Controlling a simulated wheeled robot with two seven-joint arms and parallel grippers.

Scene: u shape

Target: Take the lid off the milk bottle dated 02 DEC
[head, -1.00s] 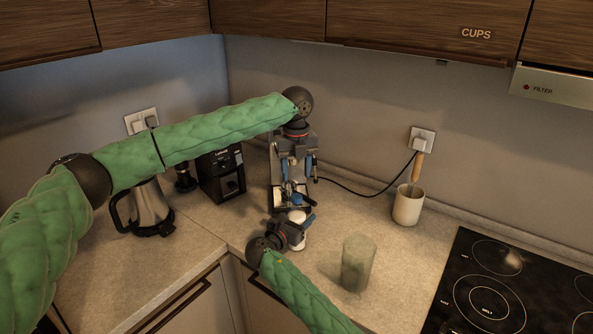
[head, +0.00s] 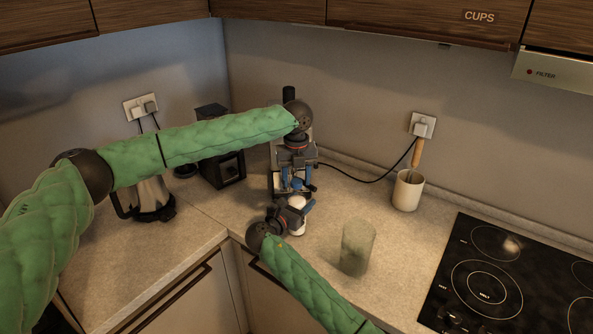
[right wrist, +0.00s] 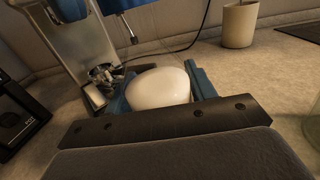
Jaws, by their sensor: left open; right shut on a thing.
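A small white bottle (head: 298,230) is held by my right gripper (head: 301,208), which is shut on it above the counter near the inner corner. The bottle also shows in the right wrist view as a smooth white rounded shape (right wrist: 158,88) between the blue fingers. Its date is not readable and I cannot make out its lid. My left gripper (head: 297,186) is open and points down from above, just behind the right gripper, its blue fingers apart. Part of it shows at the top of the right wrist view (right wrist: 115,6).
A coffee machine (head: 279,160) stands behind the grippers. A grinder (head: 224,170) and a kettle (head: 150,198) are at left. A drinking glass (head: 357,248), a utensil pot (head: 407,192) and the hob (head: 500,275) are at right.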

